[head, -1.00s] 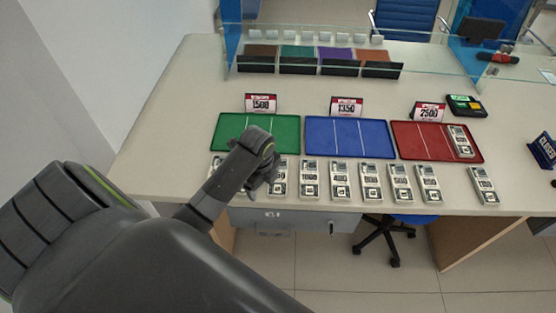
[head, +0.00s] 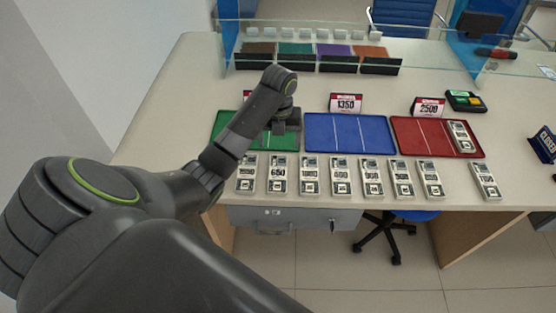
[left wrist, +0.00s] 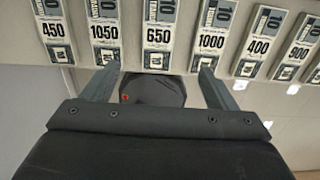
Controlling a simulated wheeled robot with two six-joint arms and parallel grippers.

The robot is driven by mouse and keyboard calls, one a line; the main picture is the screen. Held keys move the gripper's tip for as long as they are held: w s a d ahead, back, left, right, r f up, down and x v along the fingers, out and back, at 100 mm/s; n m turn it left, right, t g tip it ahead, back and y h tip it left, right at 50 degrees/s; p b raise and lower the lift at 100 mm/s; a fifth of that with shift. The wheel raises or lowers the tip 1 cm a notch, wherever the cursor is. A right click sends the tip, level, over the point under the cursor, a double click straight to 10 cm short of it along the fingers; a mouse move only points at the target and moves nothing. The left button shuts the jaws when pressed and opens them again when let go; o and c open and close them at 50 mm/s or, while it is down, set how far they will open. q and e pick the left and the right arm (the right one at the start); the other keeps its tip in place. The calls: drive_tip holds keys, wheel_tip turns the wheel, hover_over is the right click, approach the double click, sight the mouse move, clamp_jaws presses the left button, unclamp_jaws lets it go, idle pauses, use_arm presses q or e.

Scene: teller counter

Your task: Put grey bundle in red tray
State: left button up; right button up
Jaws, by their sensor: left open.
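Several grey-and-white bundles with number labels lie in a row along the counter's front edge; one is the 650 bundle (head: 277,174), also in the left wrist view (left wrist: 158,40). I cannot tell which one the task means. The red tray (head: 408,138) lies at the right, with one bundle (head: 461,137) in its right compartment. My left gripper (head: 286,124) is over the right part of the green tray. In the left wrist view its fingers (left wrist: 158,82) are apart, with nothing between them. My right gripper is not in view.
The green tray (head: 224,128) and blue tray (head: 347,136) lie left of the red tray. Price signs (head: 346,103) stand behind them. A glass screen (head: 430,62) crosses the back. Another bundle (head: 485,181) lies apart at the right.

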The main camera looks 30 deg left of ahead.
use_arm(q)
drive_tip(key=b, duration=0.8)
hover_over(278, 174)
drive_tip(key=f, duration=0.9)
drive_tip(key=shift+w+f, duration=0.15)
drive_tip(key=shift+w, duration=0.15)
drive_tip(key=shift+s+f+p, duration=0.15)
drive_tip(key=shift+f, duration=1.15)
drive_tip(key=shift+s+f+p, duration=0.15)
drive_tip(key=shift+f, duration=1.1)
drive_tip(key=c, duration=1.2)
drive_tip(key=shift+r, duration=0.15)
drive_tip(key=shift+r, duration=0.4)
wheel_tip(278, 174, up, 3)
drive_tip(key=shift+w, duration=0.1)
drive_tip(key=shift+r+p, duration=2.2)
drive_tip(key=shift+r, duration=0.8)
